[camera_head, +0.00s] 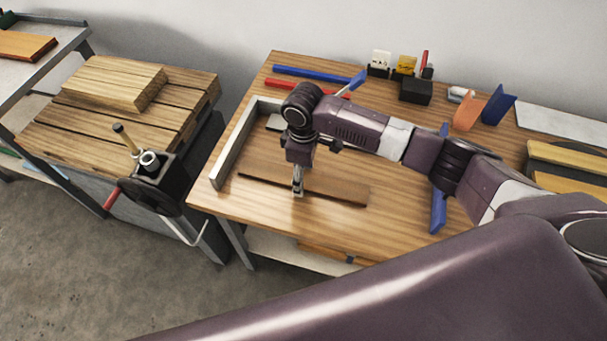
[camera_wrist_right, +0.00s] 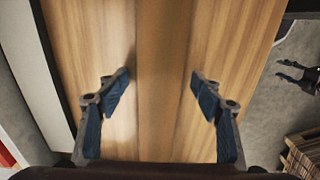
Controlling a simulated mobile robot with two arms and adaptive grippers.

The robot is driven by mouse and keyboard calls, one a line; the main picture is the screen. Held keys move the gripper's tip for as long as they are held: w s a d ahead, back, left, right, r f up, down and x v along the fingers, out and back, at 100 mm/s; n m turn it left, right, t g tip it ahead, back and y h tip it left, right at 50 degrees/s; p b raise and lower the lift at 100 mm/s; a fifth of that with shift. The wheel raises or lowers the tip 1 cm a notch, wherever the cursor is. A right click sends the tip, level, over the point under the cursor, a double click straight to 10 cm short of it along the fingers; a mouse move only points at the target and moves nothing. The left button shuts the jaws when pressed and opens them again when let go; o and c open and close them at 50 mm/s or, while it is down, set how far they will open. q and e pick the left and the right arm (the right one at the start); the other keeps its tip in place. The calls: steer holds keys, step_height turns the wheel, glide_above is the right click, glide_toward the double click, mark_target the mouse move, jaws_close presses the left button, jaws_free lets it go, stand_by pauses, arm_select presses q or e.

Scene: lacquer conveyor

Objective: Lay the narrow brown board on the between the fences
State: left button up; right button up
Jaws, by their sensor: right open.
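The narrow brown board (camera_head: 345,189) lies flat on the wooden bench top, partly covered by my right gripper (camera_head: 298,187) in the head view. In the right wrist view the brown board (camera_wrist_right: 163,45) runs lengthwise between the two fingers of my right gripper (camera_wrist_right: 163,96). These fingers are open, one to each side of the board, with nothing held. A pale grey fence (camera_head: 232,152) stands along the bench's left side. A blue upright piece (camera_head: 438,212) stands to the right, partly behind my arm; I cannot tell whether it is a fence. My left gripper is not in view.
Blue (camera_head: 310,74) and red (camera_head: 287,86) bars lie at the bench's back. A black block (camera_head: 415,91) and small items stand behind my arm. At left, a slatted workbench (camera_head: 60,135) with a vise (camera_head: 155,180) carries a thick wood block (camera_head: 110,80).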

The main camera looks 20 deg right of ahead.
step_height(320, 180, up, 12)
steer(key=b, duration=0.1)
stand_by(0.7)
